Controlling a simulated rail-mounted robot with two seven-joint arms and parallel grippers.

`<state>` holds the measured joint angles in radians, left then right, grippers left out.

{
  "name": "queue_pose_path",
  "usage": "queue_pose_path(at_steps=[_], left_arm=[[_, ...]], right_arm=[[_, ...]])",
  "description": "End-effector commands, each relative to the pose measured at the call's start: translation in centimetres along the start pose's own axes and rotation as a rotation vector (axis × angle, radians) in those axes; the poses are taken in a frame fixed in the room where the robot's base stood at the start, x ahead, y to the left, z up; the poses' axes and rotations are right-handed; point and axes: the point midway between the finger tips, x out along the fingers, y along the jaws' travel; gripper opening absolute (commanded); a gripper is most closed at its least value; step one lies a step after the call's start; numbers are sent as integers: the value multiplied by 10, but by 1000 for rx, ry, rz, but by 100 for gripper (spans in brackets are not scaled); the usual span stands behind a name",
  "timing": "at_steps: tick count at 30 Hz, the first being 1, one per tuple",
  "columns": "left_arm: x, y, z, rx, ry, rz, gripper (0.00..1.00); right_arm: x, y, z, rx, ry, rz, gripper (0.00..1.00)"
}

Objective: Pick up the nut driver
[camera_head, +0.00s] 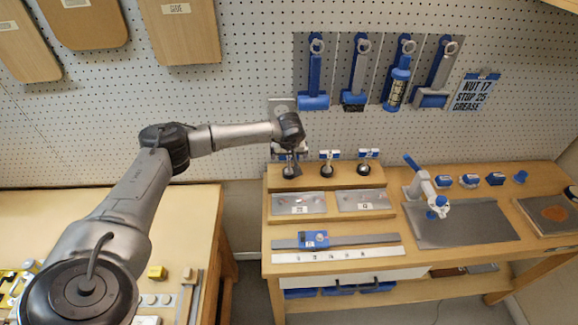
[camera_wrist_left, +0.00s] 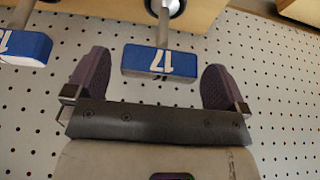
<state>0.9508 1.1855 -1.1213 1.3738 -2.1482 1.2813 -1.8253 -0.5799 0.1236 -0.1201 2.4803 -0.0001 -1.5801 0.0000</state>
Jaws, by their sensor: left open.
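Several drivers stand upright in a row on the wooden rack, each with a blue and white block on top and a thin shaft below. The leftmost nut driver (camera_head: 289,171) is partly hidden behind my left gripper (camera_head: 293,150). In the left wrist view, a blue block marked 17 (camera_wrist_left: 160,62) lies between the two purple fingers of that gripper (camera_wrist_left: 153,80). The fingers are open, with a gap on each side of the block. The middle driver (camera_head: 328,156) and the right driver (camera_head: 368,154) stand clear of the gripper. My right gripper is out of view.
A neighbouring driver's block (camera_wrist_left: 25,48) is close to one finger in the wrist view. The pegboard (camera_head: 250,90) rises behind the rack (camera_head: 325,177). A sign (camera_head: 472,92) reads NUT 17, STOP 25, GREASE. A blue-and-grey clamp-like tool (camera_head: 425,190) stands to the right.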

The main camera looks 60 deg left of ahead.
Motion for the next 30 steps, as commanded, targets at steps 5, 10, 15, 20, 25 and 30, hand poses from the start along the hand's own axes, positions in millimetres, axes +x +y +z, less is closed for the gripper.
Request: queue_pose_path(at_steps=[5, 10, 15, 20, 25, 30], left_arm=[[10, 0, 0, 0, 0, 0, 100], [11, 0, 0, 0, 0, 0, 100], [11, 0, 0, 0, 0, 0, 89], [10, 0, 0, 0, 0, 0, 74], [10, 0, 0, 0, 0, 0, 58], [10, 0, 0, -1, 1, 1, 48]], right_arm=[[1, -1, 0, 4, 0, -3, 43], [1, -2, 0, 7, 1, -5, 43], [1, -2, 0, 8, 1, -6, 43], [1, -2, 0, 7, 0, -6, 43], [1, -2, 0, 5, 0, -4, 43], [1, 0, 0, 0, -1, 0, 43]])
